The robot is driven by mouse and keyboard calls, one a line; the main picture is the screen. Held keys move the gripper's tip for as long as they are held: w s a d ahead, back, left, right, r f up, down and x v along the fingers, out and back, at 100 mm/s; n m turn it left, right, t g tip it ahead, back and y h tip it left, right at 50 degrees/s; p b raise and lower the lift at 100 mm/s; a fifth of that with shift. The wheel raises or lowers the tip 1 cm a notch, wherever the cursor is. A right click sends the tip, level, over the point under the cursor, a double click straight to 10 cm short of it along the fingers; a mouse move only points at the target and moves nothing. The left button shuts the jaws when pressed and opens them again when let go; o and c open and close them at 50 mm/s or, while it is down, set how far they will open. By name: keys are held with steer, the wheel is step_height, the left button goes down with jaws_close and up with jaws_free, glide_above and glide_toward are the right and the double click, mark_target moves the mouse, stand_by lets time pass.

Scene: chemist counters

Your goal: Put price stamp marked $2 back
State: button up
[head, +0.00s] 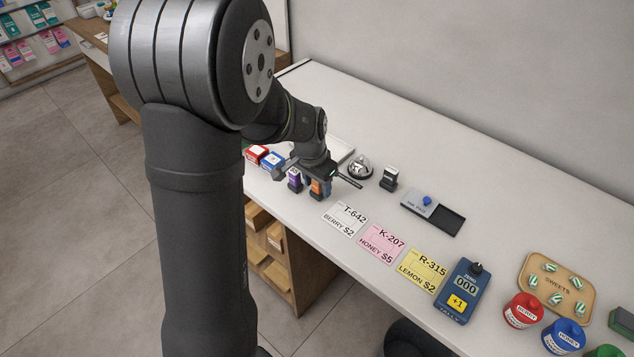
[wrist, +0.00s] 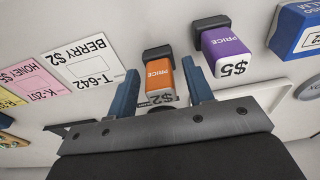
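The orange price stamp (wrist: 160,78) with a black base shows "$2" on its end in the wrist view. In the head view the orange stamp (head: 317,188) is at the counter's front edge, partly hidden by my gripper (head: 316,181). In the wrist view the two blue fingers of my gripper (wrist: 162,88) straddle the stamp, with narrow gaps on both sides, so it looks open around it. The purple stamp (wrist: 228,52) marked "$5" stands just beside it, outside the fingers; it also shows in the head view (head: 294,180).
Cards for berry (head: 345,218), honey (head: 381,243) and lemon (head: 422,270) lie along the front edge. Red (head: 256,153) and blue (head: 272,160) boxes stand left.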

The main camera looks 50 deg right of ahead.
step_height(320, 180, up, 12)
steer(key=a, duration=0.1)
steer(key=shift+a, duration=0.4)
stand_by(0.3)
steer(key=f, duration=0.4)
steer(key=d+f, duration=0.1)
steer(key=f, duration=0.7)
steer(key=shift+d+f, duration=0.1)
steer(key=shift+d, duration=0.3)
step_height(320, 180, up, 3)
steer(key=shift+r, duration=0.5)
steer(key=shift+f, duration=0.1)
